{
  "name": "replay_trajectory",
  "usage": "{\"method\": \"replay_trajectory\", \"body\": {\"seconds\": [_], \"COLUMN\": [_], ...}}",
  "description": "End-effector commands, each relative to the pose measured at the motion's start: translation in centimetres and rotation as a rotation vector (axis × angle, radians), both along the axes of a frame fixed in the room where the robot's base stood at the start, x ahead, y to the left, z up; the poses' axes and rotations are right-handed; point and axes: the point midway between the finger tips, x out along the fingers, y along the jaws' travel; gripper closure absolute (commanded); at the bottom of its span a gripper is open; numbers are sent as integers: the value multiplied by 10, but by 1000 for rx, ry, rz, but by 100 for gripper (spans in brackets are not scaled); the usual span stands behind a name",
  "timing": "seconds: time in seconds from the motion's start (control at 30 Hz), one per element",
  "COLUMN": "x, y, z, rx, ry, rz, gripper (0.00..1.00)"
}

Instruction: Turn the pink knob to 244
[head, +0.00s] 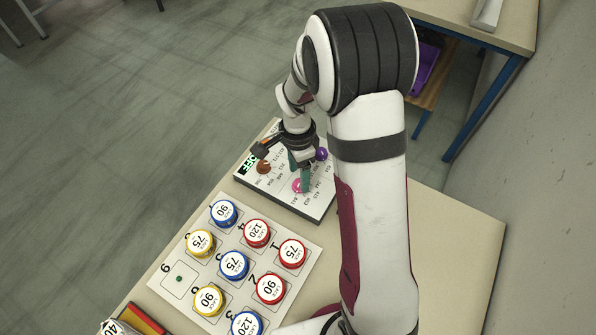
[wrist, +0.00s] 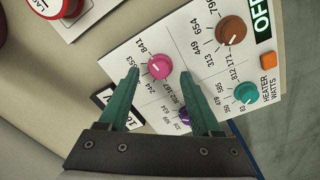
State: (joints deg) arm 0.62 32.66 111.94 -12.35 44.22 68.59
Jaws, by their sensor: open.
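The pink knob (wrist: 159,66) sits on a white control panel (wrist: 203,71), with printed numbers along one side, 841 and 244 among them. A small pale mark shows on the knob, but its exact pointing is hard to read. My gripper (wrist: 158,74) is open, with one teal finger on each side of the knob in the wrist view. I cannot tell whether the fingers touch it. In the head view the pink knob (head: 297,186) shows beside my fingers (head: 302,173), which partly cover it.
The panel also carries a brown knob (wrist: 231,30), a teal knob (wrist: 246,92), a purple knob (head: 321,154), an orange button (wrist: 268,61) and an OFF display (wrist: 262,20). A board (head: 178,279) with several round labelled tins stands nearby on the table (head: 440,240).

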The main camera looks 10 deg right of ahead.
Motion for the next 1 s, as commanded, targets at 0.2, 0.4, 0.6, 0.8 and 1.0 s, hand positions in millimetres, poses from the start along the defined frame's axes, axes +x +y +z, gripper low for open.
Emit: {"method": "replay_trajectory", "body": {"seconds": [0.2, 0.4, 0.6, 0.8, 1.0], "x": [-1, -1, -1, -1, -1], "y": [0, 0, 0, 0, 0], "z": [-19, -20, -20, -19, -19], "rx": [1, 0, 0, 0, 0], "ry": [0, 0, 0, 0, 0], "rz": [0, 0, 0, 0, 1], "gripper": [35, 35, 62, 98, 100]}}
